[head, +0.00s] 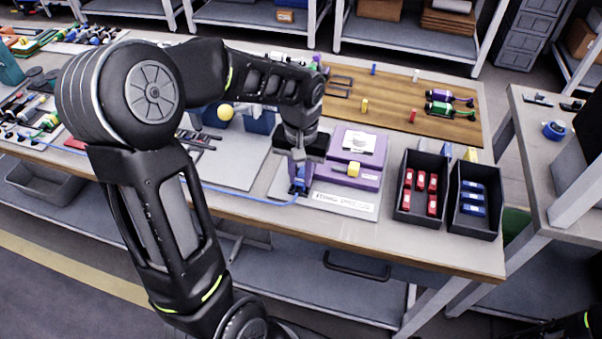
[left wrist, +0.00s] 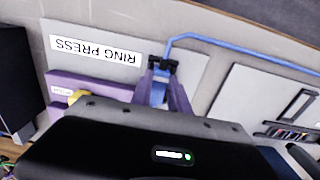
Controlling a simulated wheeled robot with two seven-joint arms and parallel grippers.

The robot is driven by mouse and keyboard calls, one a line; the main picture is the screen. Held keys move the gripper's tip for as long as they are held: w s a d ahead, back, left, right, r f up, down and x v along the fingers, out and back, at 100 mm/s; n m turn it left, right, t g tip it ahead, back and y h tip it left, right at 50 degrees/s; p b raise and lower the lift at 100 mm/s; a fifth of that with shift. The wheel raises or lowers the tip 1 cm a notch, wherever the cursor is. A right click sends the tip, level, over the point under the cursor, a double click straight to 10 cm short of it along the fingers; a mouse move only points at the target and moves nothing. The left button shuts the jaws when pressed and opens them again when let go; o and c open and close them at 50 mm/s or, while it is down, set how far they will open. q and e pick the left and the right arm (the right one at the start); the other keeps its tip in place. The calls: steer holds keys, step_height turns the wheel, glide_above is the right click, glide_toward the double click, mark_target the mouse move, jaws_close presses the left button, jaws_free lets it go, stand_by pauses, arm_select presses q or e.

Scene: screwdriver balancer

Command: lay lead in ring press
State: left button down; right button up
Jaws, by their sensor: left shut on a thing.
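My left gripper (head: 299,187) points down at the left front side of the purple ring press (head: 340,173). It is shut on the blue lead (head: 240,193), which runs off to the left along the table front. In the left wrist view the dark fingertips (left wrist: 162,66) pinch the lead (left wrist: 230,45), beside the purple press parts (left wrist: 112,84). The press has a pale round top and a yellow block (head: 353,169). Whether the lead's end lies in the press or only beside it, I cannot tell. My right gripper is not in view.
The press stands on a pale plate with a label (head: 343,202). To its right are a black bin with red pieces (head: 405,217) and one with blue pieces (head: 457,227). A wooden board (head: 390,108) with screwdrivers lies behind. A grey plate (head: 232,165) is left.

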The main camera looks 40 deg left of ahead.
arm_select(q)
steer(key=c, duration=1.2)
jaws_free()
steer(key=shift+o, duration=0.2)
steer(key=shift+r, duration=0.1)
step_height(320, 180, up, 8)
steer(key=shift+f, duration=0.2)
